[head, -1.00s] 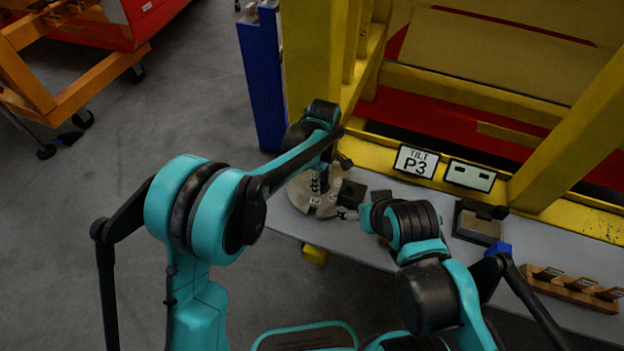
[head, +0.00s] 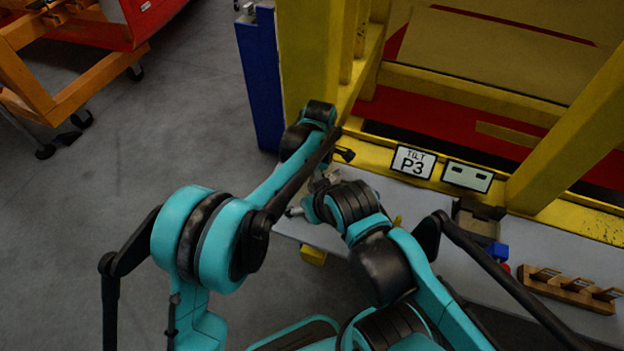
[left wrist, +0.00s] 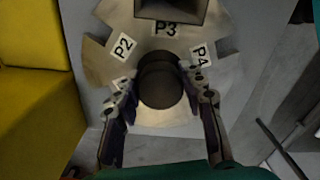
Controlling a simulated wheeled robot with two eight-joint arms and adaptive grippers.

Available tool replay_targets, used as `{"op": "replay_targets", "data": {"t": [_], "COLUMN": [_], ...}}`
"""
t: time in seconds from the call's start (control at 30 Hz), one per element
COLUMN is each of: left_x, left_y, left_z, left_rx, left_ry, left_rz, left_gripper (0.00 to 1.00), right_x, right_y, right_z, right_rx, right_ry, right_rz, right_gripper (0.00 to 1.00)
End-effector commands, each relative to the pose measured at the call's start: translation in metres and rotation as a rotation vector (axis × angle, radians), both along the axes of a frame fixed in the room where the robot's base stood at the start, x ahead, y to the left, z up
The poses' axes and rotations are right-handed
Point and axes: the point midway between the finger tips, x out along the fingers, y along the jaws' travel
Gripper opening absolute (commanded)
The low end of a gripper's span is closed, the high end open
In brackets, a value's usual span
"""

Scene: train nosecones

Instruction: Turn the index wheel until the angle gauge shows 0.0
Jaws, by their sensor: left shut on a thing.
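The index wheel (left wrist: 100,68) is a notched metal disc with labels P2, P3 and P4 in the left wrist view; another label is partly covered. P3 is at the top, below a dark block (left wrist: 172,10). My left gripper (left wrist: 160,92) is shut on the wheel's dark round hub (left wrist: 160,68), one finger on each side. In the head view my arms hide most of the wheel.
Yellow frame posts (head: 575,140) stand behind. A blue post (head: 260,80) is left.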

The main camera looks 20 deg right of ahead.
Motion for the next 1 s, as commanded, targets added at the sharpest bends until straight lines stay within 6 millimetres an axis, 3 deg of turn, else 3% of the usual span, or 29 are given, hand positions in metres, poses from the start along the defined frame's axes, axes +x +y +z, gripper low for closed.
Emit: {"op": "replay_targets", "data": {"t": [0.23, 0.27, 0.3, 0.33, 0.73, 1.0], "left_x": [0.000, 0.000, 0.000, 0.000, 0.000, 0.000], "left_y": [0.000, 0.000, 0.000, 0.000, 0.000, 0.001], "left_z": [0.000, 0.000, 0.000, 0.000, 0.009, 0.063], "left_rx": [0.000, 0.000, 0.000, 0.000, 0.000, 0.000], "left_ry": [0.000, 0.000, 0.000, 0.000, 0.000, 0.000], "left_rz": [0.000, 0.000, 0.000, 0.000, -0.001, -0.001], "left_gripper": [0.00, 0.48, 0.58, 0.61, 0.61, 0.61], "right_x": [0.000, 0.000, 0.000, 0.000, 0.000, 0.000], "right_y": [0.000, 0.000, 0.000, 0.000, 0.000, 0.000], "right_z": [0.000, 0.000, 0.000, 0.000, 0.000, 0.000], "right_rx": [0.000, 0.000, 0.000, 0.000, 0.000, 0.000], "right_ry": [0.000, 0.000, 0.000, 0.000, 0.000, 0.000], "right_rz": [0.000, 0.000, 0.000, 0.000, 0.000, 0.000], "right_gripper": [0.79, 0.79, 0.79, 0.79, 0.79, 0.79]}}
